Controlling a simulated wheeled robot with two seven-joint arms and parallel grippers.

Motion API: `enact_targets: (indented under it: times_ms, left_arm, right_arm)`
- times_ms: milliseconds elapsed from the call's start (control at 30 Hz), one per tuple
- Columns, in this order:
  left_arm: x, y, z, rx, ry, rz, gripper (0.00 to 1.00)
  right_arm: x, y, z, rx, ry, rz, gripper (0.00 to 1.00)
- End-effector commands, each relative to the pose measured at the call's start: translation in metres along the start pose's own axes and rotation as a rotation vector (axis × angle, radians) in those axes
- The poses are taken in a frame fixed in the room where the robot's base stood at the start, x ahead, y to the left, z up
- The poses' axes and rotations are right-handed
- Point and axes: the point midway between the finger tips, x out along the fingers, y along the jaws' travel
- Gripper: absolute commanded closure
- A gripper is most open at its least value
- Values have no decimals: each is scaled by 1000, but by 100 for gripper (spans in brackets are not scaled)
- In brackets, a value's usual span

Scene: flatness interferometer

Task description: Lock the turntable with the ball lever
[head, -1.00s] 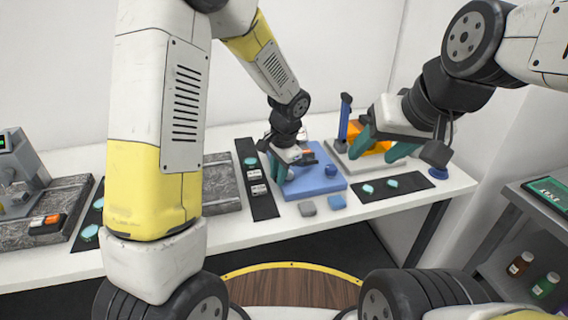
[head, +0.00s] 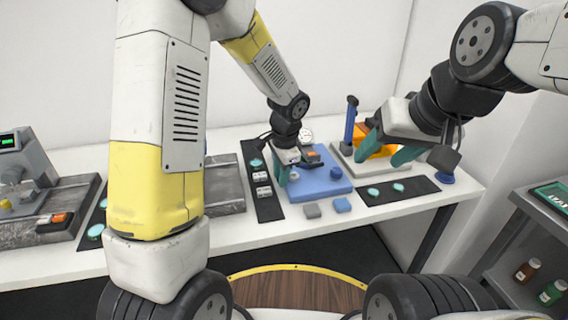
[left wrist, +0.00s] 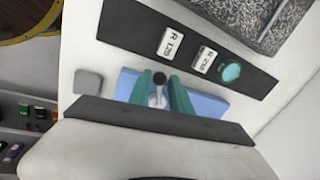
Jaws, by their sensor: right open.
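My left gripper (head: 285,178) is low over the base's left edge, pointing down. In the left wrist view a lever with a black ball (left wrist: 159,79) on a pale stem stands between the two green fingers of the left gripper (left wrist: 159,90). Gaps show on both sides of the ball, so the fingers are around it and open. The turntable itself is not clearly made out. My right gripper (head: 388,149) is open and empty, above the right part of the table.
A dark strip (head: 268,208) with labelled blocks and a teal disc lies left of the base. A pale plate with a blue post (head: 350,122) and an orange block stands at the right rear. A shelf (head: 520,235) stands right.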

Motion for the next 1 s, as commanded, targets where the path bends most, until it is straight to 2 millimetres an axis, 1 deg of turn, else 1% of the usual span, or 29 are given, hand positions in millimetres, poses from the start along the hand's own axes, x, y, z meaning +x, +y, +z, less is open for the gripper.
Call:
enact_targets:
  times_ms: [33,67,333,433,567,700,800,900,1000]
  left_arm:
    - [0,0,0,0,0,0,63]
    - [0,0,0,0,0,0,59]
    - [0,0,0,0,0,1,59]
    - [-5,0,0,0,1,0,59]
    - [-24,-1,-1,-2,3,-3,59]
    - [-49,-1,-1,-1,4,-3,59]
    - [-64,-1,0,-2,2,-2,59]
    - [-73,0,0,-1,1,-1,59]
    - [-78,0,0,0,0,0,59]
  right_arm:
    - [0,0,0,0,0,0,45]
    - [0,0,0,0,0,0,45]
    - [0,0,0,0,0,0,45]
    - [0,0,0,0,0,0,45]
    - [0,0,0,0,0,0,45]
    - [0,0,0,0,0,0,45]
    - [0,0,0,0,0,0,45]
    - [0,0,0,0,0,0,45]
    - [0,0,0,0,0,0,45]
